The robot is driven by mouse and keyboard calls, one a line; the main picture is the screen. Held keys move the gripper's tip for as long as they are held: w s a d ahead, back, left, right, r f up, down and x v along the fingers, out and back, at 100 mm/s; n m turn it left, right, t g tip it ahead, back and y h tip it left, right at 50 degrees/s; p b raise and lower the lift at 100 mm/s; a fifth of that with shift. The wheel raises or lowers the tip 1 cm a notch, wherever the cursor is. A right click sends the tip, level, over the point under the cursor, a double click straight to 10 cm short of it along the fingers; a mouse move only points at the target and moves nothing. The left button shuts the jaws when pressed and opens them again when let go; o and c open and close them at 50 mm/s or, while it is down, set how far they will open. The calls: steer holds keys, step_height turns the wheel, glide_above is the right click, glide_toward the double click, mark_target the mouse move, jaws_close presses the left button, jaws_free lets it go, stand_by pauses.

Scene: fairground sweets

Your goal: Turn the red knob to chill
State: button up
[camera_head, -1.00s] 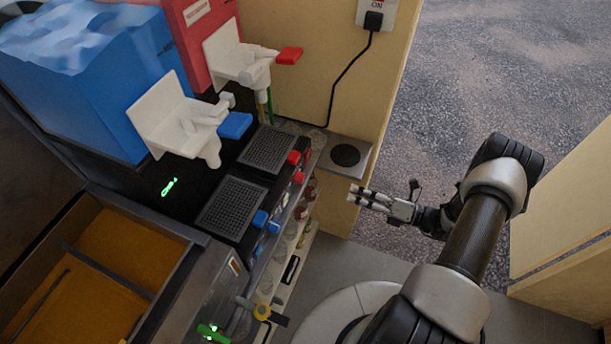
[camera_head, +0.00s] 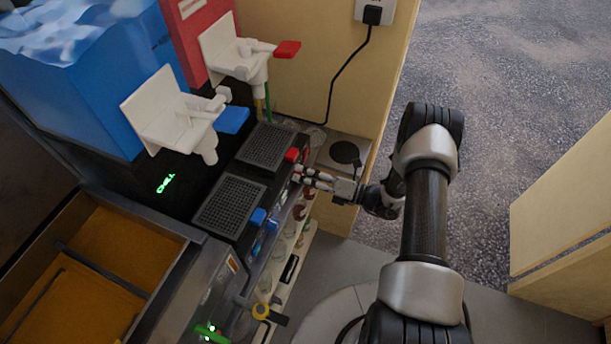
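The slush machine's front carries a red block (camera_head: 291,154) below the red tank's dispenser. The lower red knob beside it is mostly hidden behind my gripper (camera_head: 298,175). My gripper is at the machine's front edge with its fingertips at that knob. Contact and the knob's setting cannot be made out. The fingers look close together, and whether they are apart or shut on the knob is unclear. A small green lit display (camera_head: 166,183) glows on the machine's black top, its text too small to read surely.
Blue knobs (camera_head: 258,216) sit nearer on the same front. White dispensers with a blue lever (camera_head: 231,120) and a red lever (camera_head: 287,49) overhang the drip grilles. Small bottles line the shelf below. A ledge with a black disc (camera_head: 345,153) stands beside my gripper.

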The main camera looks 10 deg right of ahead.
steer(key=shift+c, duration=0.4)
steer(key=c, duration=0.7)
steer(key=shift+o, duration=0.2)
steer(key=shift+n, duration=0.3)
steer(key=n+b, duration=0.2)
steer(key=n, duration=0.3)
steer(key=n+b, duration=0.1)
steer(key=n, duration=0.5)
steer(key=shift+s+a+r+b, duration=0.1)
steer(key=shift+s+b, duration=0.1)
steer(key=shift+b, duration=0.2)
steer(key=o, duration=0.7)
